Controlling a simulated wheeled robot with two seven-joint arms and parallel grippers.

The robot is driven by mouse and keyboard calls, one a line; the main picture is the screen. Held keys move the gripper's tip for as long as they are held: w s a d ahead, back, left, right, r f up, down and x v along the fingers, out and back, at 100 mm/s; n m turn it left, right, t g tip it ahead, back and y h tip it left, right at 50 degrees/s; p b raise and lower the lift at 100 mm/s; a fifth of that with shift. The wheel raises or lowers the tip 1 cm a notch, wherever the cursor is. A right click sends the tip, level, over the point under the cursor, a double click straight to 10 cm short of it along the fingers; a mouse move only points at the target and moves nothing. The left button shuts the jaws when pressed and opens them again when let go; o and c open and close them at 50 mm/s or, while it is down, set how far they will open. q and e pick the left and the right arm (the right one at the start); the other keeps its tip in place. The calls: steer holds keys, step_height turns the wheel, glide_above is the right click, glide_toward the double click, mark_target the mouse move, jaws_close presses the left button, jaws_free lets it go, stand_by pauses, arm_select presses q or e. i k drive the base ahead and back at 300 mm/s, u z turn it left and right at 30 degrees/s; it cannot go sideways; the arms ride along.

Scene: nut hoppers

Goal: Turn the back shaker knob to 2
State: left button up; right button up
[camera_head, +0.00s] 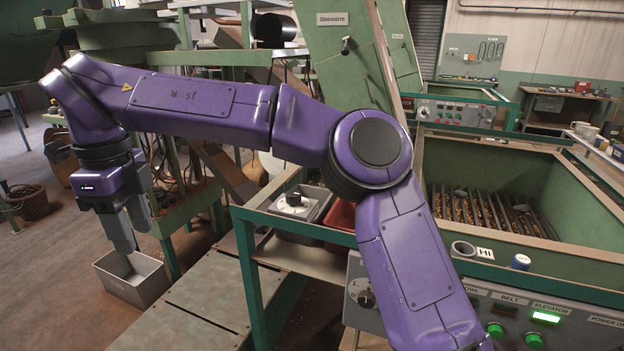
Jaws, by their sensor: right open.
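A black knob (293,199) stands on a white dial on a grey box, left of the green hopper. A second black knob (366,298) with a dial is on a grey panel at the lower middle, partly behind my right arm. A third dial knob (424,112) is on the far control panel. I cannot read which one is the back shaker knob or its setting. My right gripper (130,228) hangs at the left, fingers pointing down, open and empty. It is apart from all these knobs, above a grey metal bin. My left gripper is not in view.
The grey bin (132,279) is on the floor below my right gripper. A green hopper (560,196) with nuts on a grate fills the right. A control panel (560,318) with green buttons is at the lower right. A red container (341,216) stands beside the dial box.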

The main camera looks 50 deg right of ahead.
mark_target(292, 197)
steer(key=z, duration=0.65)
steer(key=i, duration=0.85)
steer(key=z, duration=0.65)
